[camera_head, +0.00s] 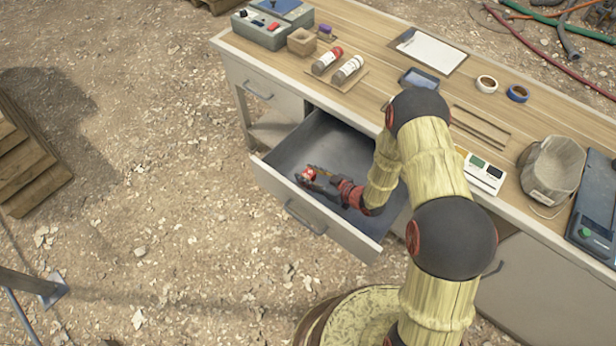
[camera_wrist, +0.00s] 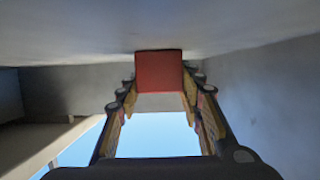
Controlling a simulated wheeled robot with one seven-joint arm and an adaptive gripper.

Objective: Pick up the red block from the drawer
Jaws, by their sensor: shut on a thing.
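The red block (camera_head: 307,174) is between the fingertips of my gripper (camera_head: 311,177), inside the open drawer (camera_head: 345,238). In the wrist view the red block (camera_wrist: 159,71) sits at the far end between the two fingers of my gripper (camera_wrist: 158,80), with a finger against each side. My gripper is shut on it. The grey drawer interior (camera_wrist: 80,40) surrounds it in the wrist view. I cannot tell whether the block touches the drawer floor.
The wooden workbench top (camera_head: 385,85) carries a clipboard (camera_head: 432,50), tape rolls (camera_head: 517,93), two cans (camera_head: 347,69), a grey control box (camera_head: 260,30) and a bucket (camera_head: 552,170). The drawer's walls stand around my gripper. A wooden pallet (camera_head: 25,165) lies on the open ground at left.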

